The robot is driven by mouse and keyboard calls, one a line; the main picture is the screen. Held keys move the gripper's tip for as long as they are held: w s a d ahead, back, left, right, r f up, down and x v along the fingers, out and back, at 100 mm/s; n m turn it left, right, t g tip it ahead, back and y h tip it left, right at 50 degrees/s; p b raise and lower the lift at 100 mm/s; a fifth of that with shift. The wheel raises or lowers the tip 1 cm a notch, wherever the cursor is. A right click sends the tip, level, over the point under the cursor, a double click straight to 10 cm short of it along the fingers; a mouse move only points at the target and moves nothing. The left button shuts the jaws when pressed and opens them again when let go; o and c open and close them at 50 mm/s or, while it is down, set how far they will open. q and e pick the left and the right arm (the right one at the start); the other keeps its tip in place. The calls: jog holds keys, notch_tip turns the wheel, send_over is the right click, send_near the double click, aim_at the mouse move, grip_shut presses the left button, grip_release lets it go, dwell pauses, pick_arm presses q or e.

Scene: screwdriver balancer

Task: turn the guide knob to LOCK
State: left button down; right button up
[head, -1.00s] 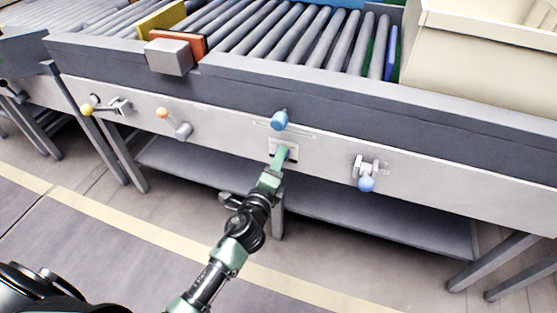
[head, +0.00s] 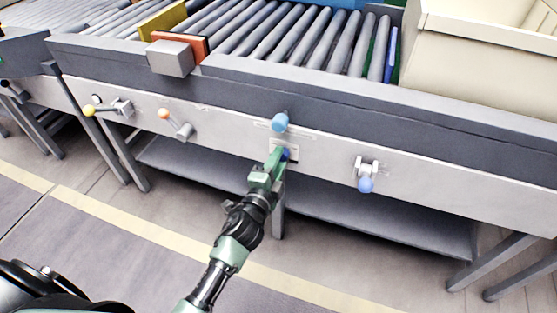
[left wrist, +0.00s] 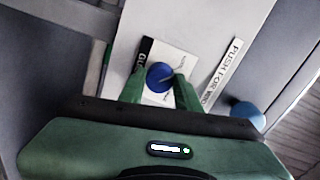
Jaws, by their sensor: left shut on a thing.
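The guide knob is a small blue round knob (left wrist: 159,75) with a thin pointer line, on a pale label plate in the left wrist view. In the head view a bit of the blue knob (head: 287,153) shows at the fingertips, on the light front panel. My left gripper (head: 280,156) is shut on the knob. Its two green fingers (left wrist: 159,88) stand on either side of the knob in the left wrist view. Some lettering on the plate shows, partly covered by the fingers; I cannot read the pointer's setting. My right gripper is not in view.
A blue ball-ended handle (head: 280,122) sits just above the knob, near a strip lettered "PUSH FOR" (left wrist: 223,75). A blue-tipped lever (head: 366,183) is to the right. Orange (head: 164,114) and yellow (head: 89,110) levers are to the left. The roller conveyor (head: 300,40) is above.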

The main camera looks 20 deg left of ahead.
pick_arm(q)
jog(key=c, duration=1)
grip_release()
jog(key=shift+s, duration=0.1)
jog(key=s, duration=0.7)
jog(key=shift+s+a+r+p, duration=0.15)
jog(key=shift+s+r+p, duration=0.05)
jog(key=shift+s+p, duration=0.15)
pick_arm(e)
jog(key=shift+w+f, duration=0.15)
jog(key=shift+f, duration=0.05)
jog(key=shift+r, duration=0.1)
